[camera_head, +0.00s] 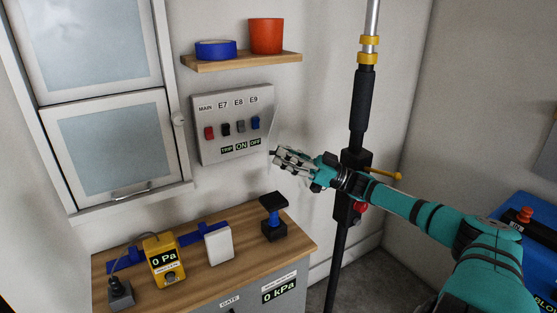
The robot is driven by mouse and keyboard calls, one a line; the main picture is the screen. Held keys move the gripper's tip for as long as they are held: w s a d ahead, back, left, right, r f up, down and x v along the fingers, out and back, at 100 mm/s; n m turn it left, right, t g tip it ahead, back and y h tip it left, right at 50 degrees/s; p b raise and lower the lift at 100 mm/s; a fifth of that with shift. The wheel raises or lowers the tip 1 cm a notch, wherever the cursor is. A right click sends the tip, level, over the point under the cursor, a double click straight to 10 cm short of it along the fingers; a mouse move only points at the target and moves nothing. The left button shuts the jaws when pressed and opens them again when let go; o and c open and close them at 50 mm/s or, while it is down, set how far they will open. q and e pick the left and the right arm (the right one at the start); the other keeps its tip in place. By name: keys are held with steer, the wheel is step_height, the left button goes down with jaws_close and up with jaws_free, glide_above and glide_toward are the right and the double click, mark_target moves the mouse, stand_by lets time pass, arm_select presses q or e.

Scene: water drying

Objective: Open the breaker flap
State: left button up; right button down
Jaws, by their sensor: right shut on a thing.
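The breaker box (209,150) is a light grey panel on the wall, with MAIN, E7, E8 and E9 labels, several coloured switches and TRIP, ON, OFF labels. The switches show plainly, and a separate flap outline is hard to make out. My right gripper (276,158) is at the lower right edge of the box. Its fingers are shut on a small part at that edge, which looks like the breaker flap's edge; the fingers mostly hide it. My left gripper is not in view.
A wooden shelf (245,61) with blue tape and an orange cup is above. Below, a wooden bench (205,275) holds a yellow gauge (163,258), a white block and a dark stand. A vertical black pole (345,240) stands near my right forearm. A glazed cabinet (116,147) is left.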

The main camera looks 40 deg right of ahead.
stand_by(0.4)
steer(key=c, duration=1.1)
jaws_free()
steer(key=shift+s+d, duration=0.1)
steer(key=shift+d, duration=0.05)
steer(key=v, duration=1.2)
steer(key=shift+f, duration=0.1)
steer(key=shift+c, duration=0.5)
